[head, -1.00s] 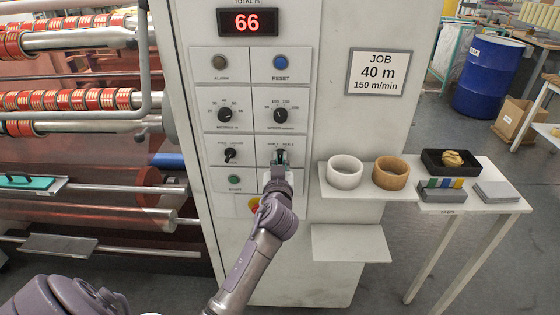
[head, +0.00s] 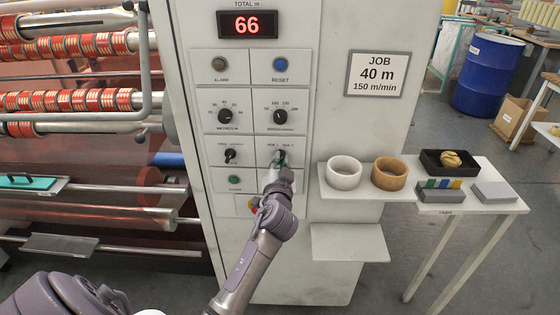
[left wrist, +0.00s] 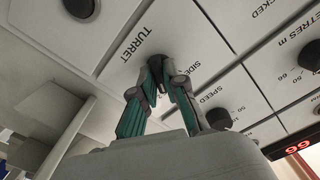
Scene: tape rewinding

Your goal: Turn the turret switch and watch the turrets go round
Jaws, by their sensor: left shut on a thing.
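The turret switch is a small dark knob (left wrist: 158,56) beside the TURRET and SIDE lettering in the left wrist view. My left gripper (left wrist: 163,76), with green pads, is shut on this knob. In the head view the left gripper (head: 281,158) is at the lower right square of the control panel (head: 243,92), and its fingers hide most of the switch. My right gripper is not in view. The turrets (head: 80,45), with rolls of red and pale tape, stand at the left in the head view.
Other knobs and buttons sit close by, including the speed knob (head: 280,116) above and a green button (head: 234,178) lower left. A red display (head: 248,23) reads 66. A white shelf (head: 350,193) holds two rings. A small table (head: 506,207) stands at right.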

